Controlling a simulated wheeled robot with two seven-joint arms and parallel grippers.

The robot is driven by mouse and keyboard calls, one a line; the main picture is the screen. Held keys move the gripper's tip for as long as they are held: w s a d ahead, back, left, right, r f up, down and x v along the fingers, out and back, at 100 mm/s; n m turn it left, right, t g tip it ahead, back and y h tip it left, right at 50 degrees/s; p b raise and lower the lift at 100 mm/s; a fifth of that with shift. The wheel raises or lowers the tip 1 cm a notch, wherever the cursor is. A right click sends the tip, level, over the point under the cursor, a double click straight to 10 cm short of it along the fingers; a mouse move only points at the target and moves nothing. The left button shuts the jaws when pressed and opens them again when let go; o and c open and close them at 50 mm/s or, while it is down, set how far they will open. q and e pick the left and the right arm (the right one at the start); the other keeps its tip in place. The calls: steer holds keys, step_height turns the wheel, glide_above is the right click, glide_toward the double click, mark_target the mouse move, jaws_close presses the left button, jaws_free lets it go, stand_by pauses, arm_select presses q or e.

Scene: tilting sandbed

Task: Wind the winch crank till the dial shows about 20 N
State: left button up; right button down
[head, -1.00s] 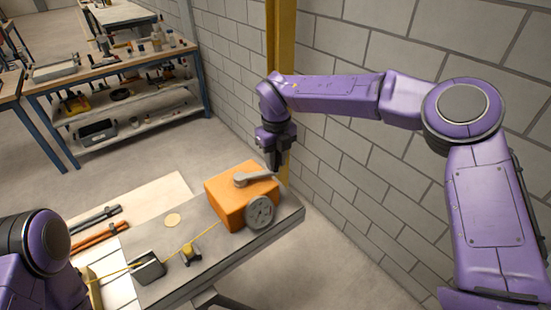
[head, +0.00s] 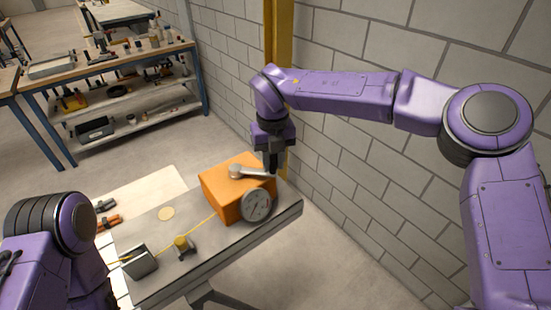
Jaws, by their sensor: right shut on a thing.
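The orange winch box (head: 222,192) sits at the far right end of the grey bench. Its grey crank (head: 250,173) lies across the top, with its hub at the left and its arm pointing right. The round dial (head: 256,205) is on the front face; its reading is too small to tell. My right gripper (head: 274,168) points down at the crank's outer end and is shut on the crank's handle, which the fingers mostly hide. A yellow line (head: 202,226) runs from the box toward the lower left. My left arm is at the lower left; its gripper is not in view.
A brick wall (head: 400,190) stands close on the right, with a yellow post (head: 283,40). A cluttered workbench (head: 110,72) stands behind.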

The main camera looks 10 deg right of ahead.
steer(key=c, duration=0.9)
jaws_free()
steer(key=shift+s+a+f, duration=0.1)
steer(key=shift+s+a, duration=0.05)
step_height(320, 180, up, 11)
steer(key=shift+f+b, duration=0.2)
steer(key=shift+b, duration=0.5)
